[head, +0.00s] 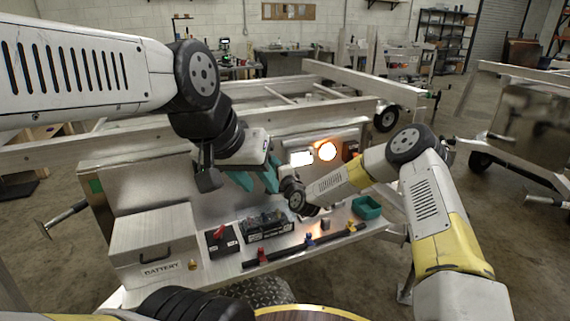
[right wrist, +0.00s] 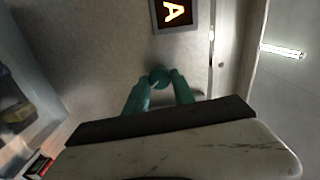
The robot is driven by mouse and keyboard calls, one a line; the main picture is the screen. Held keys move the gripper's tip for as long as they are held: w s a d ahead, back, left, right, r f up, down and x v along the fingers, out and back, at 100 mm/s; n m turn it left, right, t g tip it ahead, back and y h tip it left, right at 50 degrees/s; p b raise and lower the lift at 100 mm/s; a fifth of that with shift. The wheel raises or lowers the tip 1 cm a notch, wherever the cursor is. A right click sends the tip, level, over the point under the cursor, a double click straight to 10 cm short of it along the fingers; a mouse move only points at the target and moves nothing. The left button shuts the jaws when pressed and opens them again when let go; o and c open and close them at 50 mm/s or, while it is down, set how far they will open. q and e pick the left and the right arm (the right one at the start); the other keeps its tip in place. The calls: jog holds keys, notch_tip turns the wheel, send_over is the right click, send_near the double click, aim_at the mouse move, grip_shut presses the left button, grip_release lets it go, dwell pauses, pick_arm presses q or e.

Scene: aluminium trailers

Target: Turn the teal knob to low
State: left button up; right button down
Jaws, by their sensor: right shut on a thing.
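The teal knob (right wrist: 159,77) shows in the right wrist view on a grey panel, below a dark display (right wrist: 174,13) with a glowing amber letter that looks like an A. My right gripper (right wrist: 160,86) is shut on the knob, with one teal finger on each side. No dial markings or setting can be read. In the head view the knob and the right fingers cannot be made out behind my arms. My left gripper (head: 256,183) is in front of the panel (head: 150,185), its teal fingers spread apart, with nothing seen between them.
A battery box (head: 155,248), a small black box with red (head: 222,241), a black device (head: 267,226) and a teal bin (head: 367,207) stand on the metal shelf. A rail with coloured clips (head: 290,250) runs along its front. A lit orange lamp (head: 327,151) is on the panel.

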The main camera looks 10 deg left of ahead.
jog(key=n, duration=2.9)
jog(key=shift+s+a+f, duration=0.1)
jog(key=shift+s, duration=0.05)
dwell(0.4)
jog(key=c, duration=1.1)
grip_release()
jog(key=shift+o, duration=0.2)
jog(key=v, duration=0.7)
jog(key=shift+s+d, duration=0.25)
jog(key=shift+s, duration=0.05)
